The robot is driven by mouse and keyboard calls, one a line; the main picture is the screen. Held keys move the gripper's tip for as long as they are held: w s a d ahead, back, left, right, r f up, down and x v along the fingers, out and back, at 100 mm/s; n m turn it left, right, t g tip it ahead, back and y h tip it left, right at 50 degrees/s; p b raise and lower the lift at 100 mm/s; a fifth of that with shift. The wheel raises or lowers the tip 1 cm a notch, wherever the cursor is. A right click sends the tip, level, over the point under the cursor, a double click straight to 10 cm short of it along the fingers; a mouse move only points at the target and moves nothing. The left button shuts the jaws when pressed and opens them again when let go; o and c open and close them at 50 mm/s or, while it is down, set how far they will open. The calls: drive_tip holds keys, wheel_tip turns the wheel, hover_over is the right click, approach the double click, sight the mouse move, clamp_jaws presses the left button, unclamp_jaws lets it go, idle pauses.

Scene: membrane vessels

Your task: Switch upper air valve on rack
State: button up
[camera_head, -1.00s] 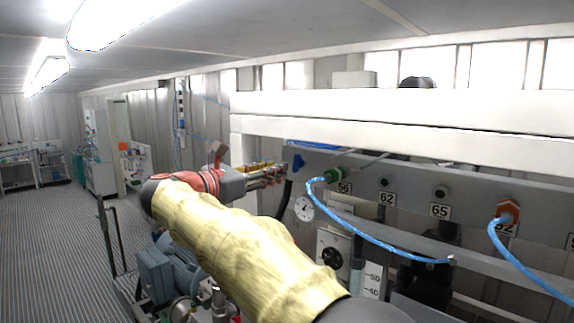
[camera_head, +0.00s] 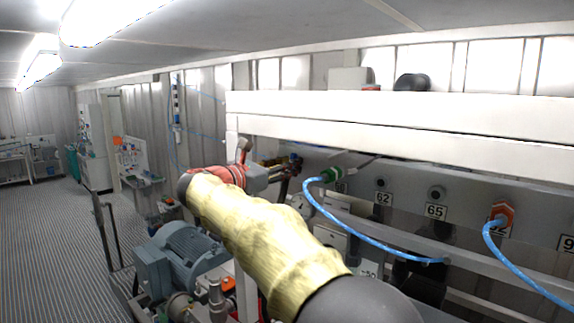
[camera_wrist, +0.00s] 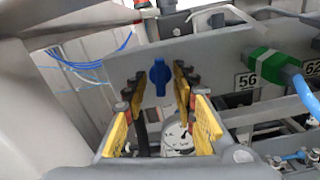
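A blue valve handle (camera_wrist: 158,77) sits upright on the grey rack panel (camera_wrist: 215,62) in the wrist view. My gripper (camera_wrist: 160,82), with yellow-padded fingers, is open. In that view the handle shows in the gap between its fingertips, with space on both sides. I cannot tell whether the tips reach around the handle or stop short of it. In the head view my gripper (camera_head: 290,168) is at the left end of the rack, under the white beam (camera_head: 380,120). The handle is hard to make out there.
Right of the handle is a green connector (camera_wrist: 268,60) with a blue hose, by label 56. An orange connector (camera_head: 501,212) with another blue hose is farther right. A round gauge (camera_wrist: 178,138) lies below the handle. A blue motor (camera_head: 185,250) stands below my arm.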

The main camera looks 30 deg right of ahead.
drive_tip(key=shift+c, duration=1.2)
drive_tip(key=c, duration=0.4)
clamp_jaws()
drive_tip(key=shift+f+m+b, duration=0.1)
drive_tip(key=shift+m+b, duration=0.3)
drive_tip(key=m+b, duration=1.1)
drive_tip(key=m, duration=0.4)
drive_tip(key=shift+b, duration=0.4)
